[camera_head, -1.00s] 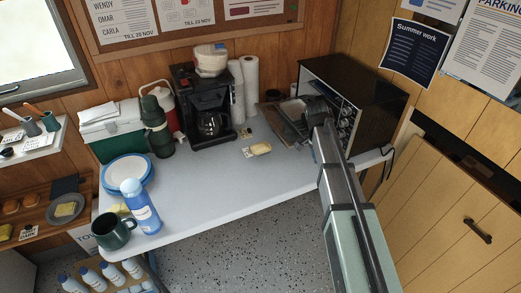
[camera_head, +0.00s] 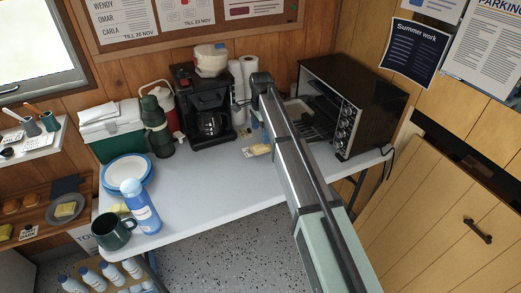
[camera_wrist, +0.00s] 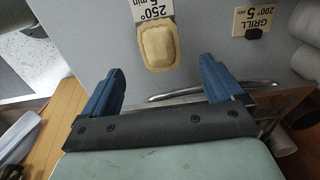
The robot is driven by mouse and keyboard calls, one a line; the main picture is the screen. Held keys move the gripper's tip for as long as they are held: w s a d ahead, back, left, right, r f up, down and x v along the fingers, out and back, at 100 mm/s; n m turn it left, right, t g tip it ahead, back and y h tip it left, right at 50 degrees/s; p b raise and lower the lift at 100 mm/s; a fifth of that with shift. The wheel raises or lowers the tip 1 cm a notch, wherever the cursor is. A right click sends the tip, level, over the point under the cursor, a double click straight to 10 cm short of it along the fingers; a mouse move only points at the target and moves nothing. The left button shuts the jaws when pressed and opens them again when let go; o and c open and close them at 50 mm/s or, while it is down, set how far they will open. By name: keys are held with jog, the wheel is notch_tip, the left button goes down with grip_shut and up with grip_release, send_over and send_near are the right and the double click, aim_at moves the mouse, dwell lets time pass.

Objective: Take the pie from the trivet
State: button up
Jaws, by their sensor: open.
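The pie (camera_head: 261,149) is a small pale golden loaf shape on the table, in front of the coffee maker. In the wrist view the pie (camera_wrist: 160,45) lies beside a "250° 5 min" card, just beyond the fingertips and between their lines. My gripper (camera_wrist: 162,66) is open and empty, with its two blue fingers apart. In the head view my gripper (camera_head: 257,128) hangs just behind the pie, partly hidden by my arm. I cannot make out a trivet under the pie; it seems to rest on the grey tabletop.
A toaster oven (camera_head: 360,105) stands at right, its door apparently open toward the table. A metal bar (camera_wrist: 215,92) passes close by my right finger. The coffee maker (camera_head: 207,120) and paper rolls (camera_head: 249,78) stand behind.

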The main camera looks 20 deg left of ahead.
aim_at(261, 146)
jog(key=shift+f, duration=3.7)
jog(key=shift+c, duration=0.2)
jog(key=c, duration=1.2)
